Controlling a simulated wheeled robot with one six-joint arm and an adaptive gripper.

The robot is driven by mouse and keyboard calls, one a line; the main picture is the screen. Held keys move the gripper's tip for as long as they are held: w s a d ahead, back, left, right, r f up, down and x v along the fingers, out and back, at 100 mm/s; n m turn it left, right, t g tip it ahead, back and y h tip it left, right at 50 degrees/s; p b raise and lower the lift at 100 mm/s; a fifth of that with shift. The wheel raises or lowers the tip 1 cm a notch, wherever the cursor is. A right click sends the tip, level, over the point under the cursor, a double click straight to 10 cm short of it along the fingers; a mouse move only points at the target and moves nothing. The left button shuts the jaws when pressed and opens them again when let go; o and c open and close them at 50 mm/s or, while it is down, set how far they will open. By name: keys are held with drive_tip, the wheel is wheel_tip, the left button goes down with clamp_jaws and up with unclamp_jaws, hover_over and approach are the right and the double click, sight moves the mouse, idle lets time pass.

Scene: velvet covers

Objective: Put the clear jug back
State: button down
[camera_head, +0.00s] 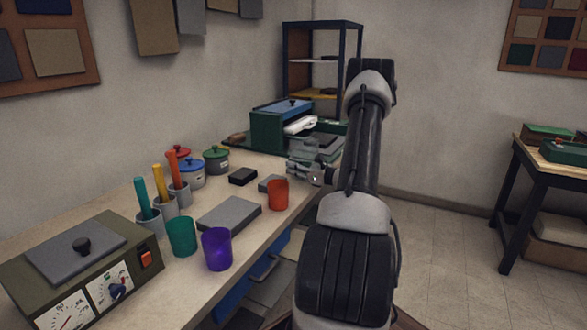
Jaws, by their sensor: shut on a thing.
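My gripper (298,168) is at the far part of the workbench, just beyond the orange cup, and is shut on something. A pale, see-through greenish shape (304,150) shows right at the fingers and looks like the clear jug. Its outline is faint against the green things behind it, and I cannot make out its handle or base. I cannot tell whether it touches the bench.
An orange cup (278,194), purple cup (216,249) and green cup (182,236) stand along the bench's front. Grey slab (229,213), black block (243,176) and lidded pots (190,172) lie nearby. A green box (266,132) and shelf rack (289,75) stand behind.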

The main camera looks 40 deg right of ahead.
drive_tip(key=c, duration=2)
unclamp_jaws()
drive_tip(key=shift+f, duration=0.1)
drive_tip(key=shift+c, duration=0.2)
drive_tip(key=o, duration=0.4)
drive_tip(key=shift+o, duration=0.2)
